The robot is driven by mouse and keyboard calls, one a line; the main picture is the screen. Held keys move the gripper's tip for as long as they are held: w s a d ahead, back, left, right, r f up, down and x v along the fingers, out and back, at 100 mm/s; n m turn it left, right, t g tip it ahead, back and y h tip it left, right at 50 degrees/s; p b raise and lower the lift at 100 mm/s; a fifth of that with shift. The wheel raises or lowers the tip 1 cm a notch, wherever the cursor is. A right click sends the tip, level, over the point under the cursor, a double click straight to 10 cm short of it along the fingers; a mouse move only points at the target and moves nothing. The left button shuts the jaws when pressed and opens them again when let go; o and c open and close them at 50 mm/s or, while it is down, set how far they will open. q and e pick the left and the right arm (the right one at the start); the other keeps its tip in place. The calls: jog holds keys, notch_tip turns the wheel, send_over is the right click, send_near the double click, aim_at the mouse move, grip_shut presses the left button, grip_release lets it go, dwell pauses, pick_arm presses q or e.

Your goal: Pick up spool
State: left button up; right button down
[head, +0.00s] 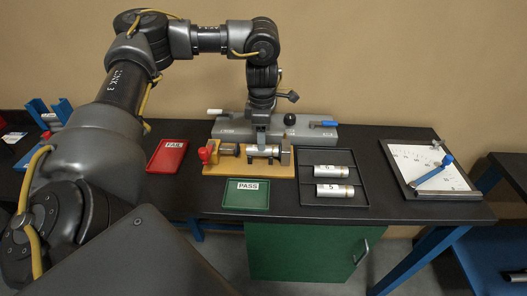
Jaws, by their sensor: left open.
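Two silvery spools with white labels lie on their sides in a black tray (362,184) right of centre, the far spool (331,171) and the near spool (333,190). Another metal cylinder, perhaps a spool, lies in a fixture (284,170) with a wooden base and a red knob (205,154). My left gripper (262,149) points down right over this cylinder and is open. Its fingertips are small and partly merge with the cylinder, so I cannot tell whether they touch it. My right gripper is not in view.
A red FAIL tray (168,160) is left of the fixture, and a green PASS tray (246,200) is in front. A grey device (322,140) with a blue handle stands behind.

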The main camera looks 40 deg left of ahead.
pick_arm(q)
jog(key=shift+s+f, duration=0.15)
notch_tip(320, 180, down, 5)
jog(key=shift+d+r+p, duration=0.1)
jog(key=shift+d+p, duration=0.05)
jog(key=shift+p, duration=0.5)
jog(key=shift+c, duration=0.5)
grip_shut()
jog(key=shift+r, duration=0.1)
notch_tip(320, 180, up, 18)
jog(key=p, duration=1.4)
